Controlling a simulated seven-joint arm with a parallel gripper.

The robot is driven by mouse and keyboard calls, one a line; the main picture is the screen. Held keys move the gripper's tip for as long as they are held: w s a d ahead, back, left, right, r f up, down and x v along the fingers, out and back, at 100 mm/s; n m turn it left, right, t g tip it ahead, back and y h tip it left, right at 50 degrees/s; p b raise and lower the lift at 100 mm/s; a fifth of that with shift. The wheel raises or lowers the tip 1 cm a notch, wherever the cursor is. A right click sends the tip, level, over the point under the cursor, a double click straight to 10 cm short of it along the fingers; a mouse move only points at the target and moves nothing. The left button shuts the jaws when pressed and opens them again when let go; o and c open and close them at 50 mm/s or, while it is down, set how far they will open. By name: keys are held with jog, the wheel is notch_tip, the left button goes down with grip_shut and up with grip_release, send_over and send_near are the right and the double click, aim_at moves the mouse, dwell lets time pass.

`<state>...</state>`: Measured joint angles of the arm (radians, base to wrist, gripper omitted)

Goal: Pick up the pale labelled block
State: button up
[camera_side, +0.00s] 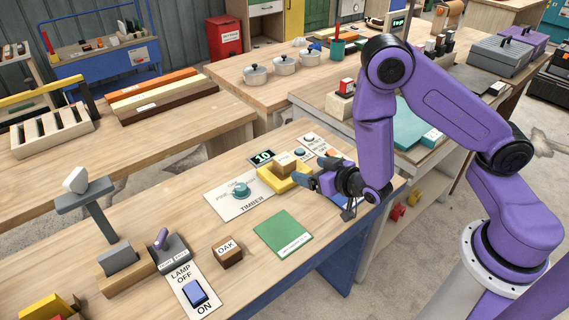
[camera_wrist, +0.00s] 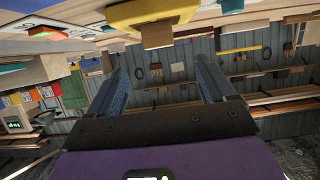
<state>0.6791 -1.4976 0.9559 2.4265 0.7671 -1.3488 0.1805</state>
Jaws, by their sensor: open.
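The pale block (camera_side: 285,170), a small tan wooden block with a light label on top, sits on a yellow holder (camera_side: 270,181) on the workbench. In the wrist view the block (camera_wrist: 157,36) hangs at the top centre against the yellow holder (camera_wrist: 150,12), since that view is upside down. My gripper (camera_side: 312,182) is just right of the holder, pointing left towards it. It is open and empty. In the wrist view its two fingers (camera_wrist: 163,75) stand apart, with the block beyond their tips and not between them.
A dark brown block labelled OAK (camera_side: 230,254) stands on the bench front. A green mat (camera_side: 283,233) lies near it. A TIMBER panel with a teal knob (camera_side: 241,191) is left of the holder. A lit display (camera_side: 262,157) and a lamp switch (camera_side: 195,291) are also on the bench.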

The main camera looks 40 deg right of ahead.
aim_at(287, 160)
jog(key=x, duration=0.8)
jog(key=shift+w, duration=0.1)
jog(key=shift+x, duration=2.7)
jog(key=shift+d+r, duration=0.1)
jog(key=shift+r, duration=0.05)
jog(key=c, duration=1.1)
jog(key=shift+c, duration=0.3)
jog(key=shift+r, duration=0.1)
